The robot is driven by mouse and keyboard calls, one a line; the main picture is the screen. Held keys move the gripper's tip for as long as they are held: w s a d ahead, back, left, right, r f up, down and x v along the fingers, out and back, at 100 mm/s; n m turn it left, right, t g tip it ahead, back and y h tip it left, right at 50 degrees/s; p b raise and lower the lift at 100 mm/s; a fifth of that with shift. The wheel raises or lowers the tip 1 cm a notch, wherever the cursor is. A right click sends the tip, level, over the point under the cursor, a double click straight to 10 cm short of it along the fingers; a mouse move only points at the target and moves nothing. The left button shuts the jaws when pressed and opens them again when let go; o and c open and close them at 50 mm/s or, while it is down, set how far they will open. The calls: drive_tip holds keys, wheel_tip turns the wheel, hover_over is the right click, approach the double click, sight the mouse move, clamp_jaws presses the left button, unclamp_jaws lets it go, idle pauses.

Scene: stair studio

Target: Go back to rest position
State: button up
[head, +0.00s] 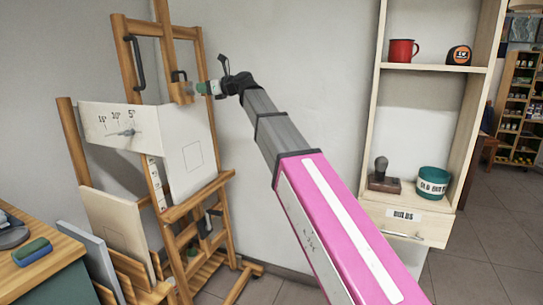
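My gripper (223,82) is at the far end of my outstretched pink and grey arm, up beside the wooden easel (198,50). A small white and green piece (208,88) shows at the gripper's tip, close to the easel's upper clamp block. I cannot tell whether the gripper holds this piece or only sits next to it. The fingers are too small and dark to show whether they are open or shut.
The easel carries a white board (187,150) with a dial marked in degrees. At right, a shelf unit holds a red mug (402,50), a tape measure (459,55), a teal tin (433,182) and a stamp (383,178). A workbench (40,262) stands at lower left. Bare wall lies between easel and shelf.

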drive_tip(key=shift+v, duration=0.95)
drive_tip(key=s+d+f+n+h, duration=0.1)
drive_tip(key=d+f+n+h, duration=0.2)
drive_tip(key=d+f, duration=0.7)
drive_tip(key=s+d+f+n+g+h, duration=0.1)
drive_tip(key=d+f+n+h, duration=0.25)
drive_tip(key=f, duration=1.25)
drive_tip(key=s+d+f+n+h, duration=0.15)
drive_tip(key=d+f+n, duration=0.35)
drive_tip(key=f, duration=0.7)
drive_tip(key=s+d+f+n+g+h, duration=0.2)
drive_tip(key=s+d+f+n+h, duration=0.2)
drive_tip(key=s+d+f, duration=0.6)
drive_tip(key=s+d+f+n+g+h, duration=0.3)
drive_tip(key=s+d+f+n, duration=0.3)
drive_tip(key=s+d+f, duration=0.4)
drive_tip(key=d+f, duration=0.4)
drive_tip(key=f, duration=0.1)
drive_tip(key=shift+s+f+h, duration=0.25)
drive_tip(key=shift+h, duration=0.15)
drive_tip(key=shift+n, duration=0.25)
